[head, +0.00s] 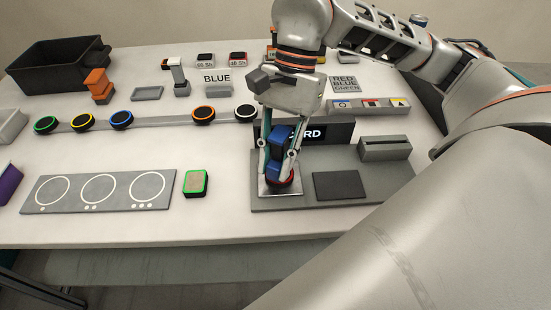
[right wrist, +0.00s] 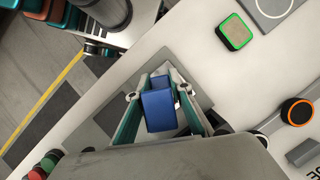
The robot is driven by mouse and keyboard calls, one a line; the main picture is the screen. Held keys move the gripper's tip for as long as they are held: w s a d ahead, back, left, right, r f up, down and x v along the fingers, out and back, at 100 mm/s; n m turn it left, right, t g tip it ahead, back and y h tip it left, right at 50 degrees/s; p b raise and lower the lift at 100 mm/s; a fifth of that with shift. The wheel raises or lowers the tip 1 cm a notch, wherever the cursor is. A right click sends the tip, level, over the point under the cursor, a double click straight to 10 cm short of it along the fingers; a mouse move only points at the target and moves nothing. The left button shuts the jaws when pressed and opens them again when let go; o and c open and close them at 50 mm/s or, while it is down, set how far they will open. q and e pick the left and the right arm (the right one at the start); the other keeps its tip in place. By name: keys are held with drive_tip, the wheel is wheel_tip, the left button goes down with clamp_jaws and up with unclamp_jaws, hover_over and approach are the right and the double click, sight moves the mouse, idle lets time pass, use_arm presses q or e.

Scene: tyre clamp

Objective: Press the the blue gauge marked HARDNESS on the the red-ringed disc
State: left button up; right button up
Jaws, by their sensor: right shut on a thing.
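My right gripper (head: 279,154) is shut on the blue gauge (head: 278,140), with one finger on each side of it. The gauge stands about upright, its lower end down at the red-ringed disc (head: 290,181). Only a bit of red rim shows below the gauge, and I cannot tell whether the two press together. The disc lies on a light metal plate (head: 268,190). In the right wrist view the gauge (right wrist: 160,109) shows between the fingers, and the disc is hidden behind it. The HARDNESS marking is not readable. My left gripper is not in view.
A dark sign (head: 340,130), partly hidden and ending in "RD", stands behind the gauge. A dark square pad (head: 340,185) and a slotted grey block (head: 385,148) are to the right. A green-edged block (head: 196,183) lies left. Several ringed discs line a rail behind.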

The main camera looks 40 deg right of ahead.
sight(276, 139)
drive_tip(key=shift+r+p, duration=1.8)
drive_tip(key=shift+r, duration=1.65)
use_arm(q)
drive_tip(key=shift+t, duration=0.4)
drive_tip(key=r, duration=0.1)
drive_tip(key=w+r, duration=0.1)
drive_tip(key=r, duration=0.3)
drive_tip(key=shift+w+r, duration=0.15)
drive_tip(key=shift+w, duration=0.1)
